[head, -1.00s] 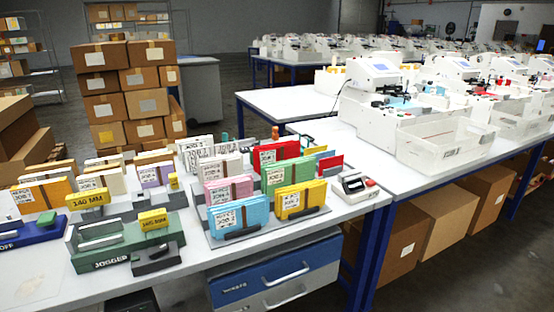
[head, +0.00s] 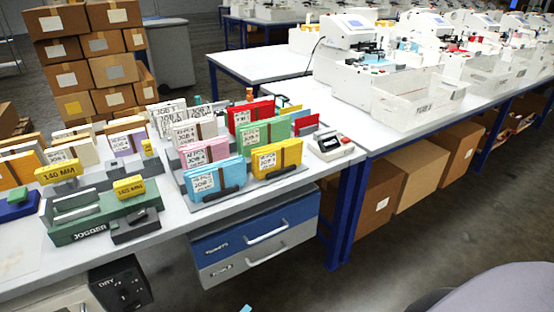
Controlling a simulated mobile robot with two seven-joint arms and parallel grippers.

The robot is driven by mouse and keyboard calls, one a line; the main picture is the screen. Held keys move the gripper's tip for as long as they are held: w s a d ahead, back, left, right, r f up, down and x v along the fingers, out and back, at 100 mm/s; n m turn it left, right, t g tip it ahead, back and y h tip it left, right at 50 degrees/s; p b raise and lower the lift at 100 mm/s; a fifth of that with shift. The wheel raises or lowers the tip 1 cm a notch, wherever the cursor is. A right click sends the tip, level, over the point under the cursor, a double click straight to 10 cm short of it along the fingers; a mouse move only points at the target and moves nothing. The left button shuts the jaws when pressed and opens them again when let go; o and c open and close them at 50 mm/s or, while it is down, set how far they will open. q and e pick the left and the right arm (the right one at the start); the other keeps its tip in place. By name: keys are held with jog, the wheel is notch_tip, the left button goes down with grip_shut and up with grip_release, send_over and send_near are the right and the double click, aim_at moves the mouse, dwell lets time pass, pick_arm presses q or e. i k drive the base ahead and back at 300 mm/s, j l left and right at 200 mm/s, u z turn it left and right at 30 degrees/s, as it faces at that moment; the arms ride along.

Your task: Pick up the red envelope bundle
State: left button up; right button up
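The red envelope bundle (head: 264,109) stands upright in the back row of the grey rack (head: 290,179) on the white table. It has a white label on its left side. The green bundle (head: 276,127) stands in front of it and hides its lower part. A pink bundle (head: 212,150), a light blue bundle (head: 206,186) and a yellow bundle (head: 268,162) stand nearer the front. A smaller red item (head: 306,122) sits at the right of the rack. Neither of my grippers is in view.
A green jogger (head: 90,220) with yellow-topped blocks stands left of the rack. A small white device (head: 330,145) sits to its right. A blue and grey drawer unit (head: 255,245) hangs below the table. White machines (head: 350,75) fill the tables behind. Floor at lower right looks partly clear.

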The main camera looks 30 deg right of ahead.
aim_at(237, 115)
jog(key=i+l+u, duration=0.15)
jog(key=l, duration=0.2)
jog(key=i+l+u, duration=0.3)
jog(key=l, duration=0.45)
jog(key=i+l+u, duration=0.15)
jog(key=l, duration=0.25)
jog(key=i, duration=0.05)
